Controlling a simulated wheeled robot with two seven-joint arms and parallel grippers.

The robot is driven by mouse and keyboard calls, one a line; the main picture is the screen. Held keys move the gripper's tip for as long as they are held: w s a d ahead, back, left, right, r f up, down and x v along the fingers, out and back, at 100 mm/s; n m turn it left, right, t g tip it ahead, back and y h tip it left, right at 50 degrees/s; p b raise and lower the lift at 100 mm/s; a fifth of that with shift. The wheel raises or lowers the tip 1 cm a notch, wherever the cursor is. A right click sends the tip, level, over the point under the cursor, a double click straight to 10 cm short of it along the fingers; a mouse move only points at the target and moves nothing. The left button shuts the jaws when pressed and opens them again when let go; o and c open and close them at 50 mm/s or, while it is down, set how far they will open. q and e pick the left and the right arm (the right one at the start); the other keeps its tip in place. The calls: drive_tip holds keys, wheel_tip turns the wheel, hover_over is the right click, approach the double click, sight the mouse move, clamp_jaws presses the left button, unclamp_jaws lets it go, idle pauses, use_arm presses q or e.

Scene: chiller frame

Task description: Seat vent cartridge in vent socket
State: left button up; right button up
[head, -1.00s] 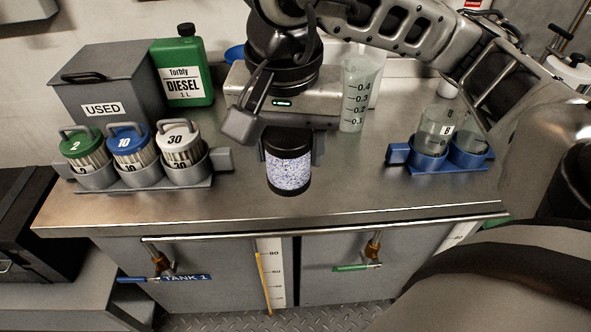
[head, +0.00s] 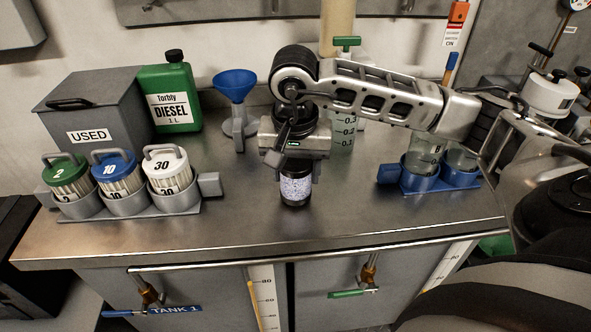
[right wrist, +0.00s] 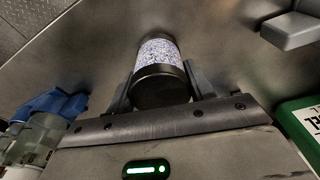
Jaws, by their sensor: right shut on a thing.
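The vent cartridge (head: 296,190) is a short upright cylinder with black ends and a speckled white-blue body. It is over the middle of the steel counter; I cannot tell whether its base touches the counter. My right gripper (head: 296,172) is shut on its upper end, from above. In the right wrist view the cartridge (right wrist: 158,50) sits between the two fingers of the gripper (right wrist: 160,88). I cannot make out the vent socket in either view. My left gripper is not in view.
Left on the counter (head: 250,225) are a rack (head: 150,207) of numbered filters, a grey USED box (head: 95,105) and a green diesel can (head: 172,90). A blue funnel (head: 234,85) stands behind the gripper. A blue holder (head: 425,180) with beakers is at right. The counter front is clear.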

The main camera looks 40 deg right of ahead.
drive_tip(key=shift+f, duration=0.25)
drive_tip(key=shift+f, duration=0.2)
drive_tip(key=o, duration=1.1)
drive_tip(key=shift+o, duration=0.2)
drive_tip(key=shift+r, duration=0.1)
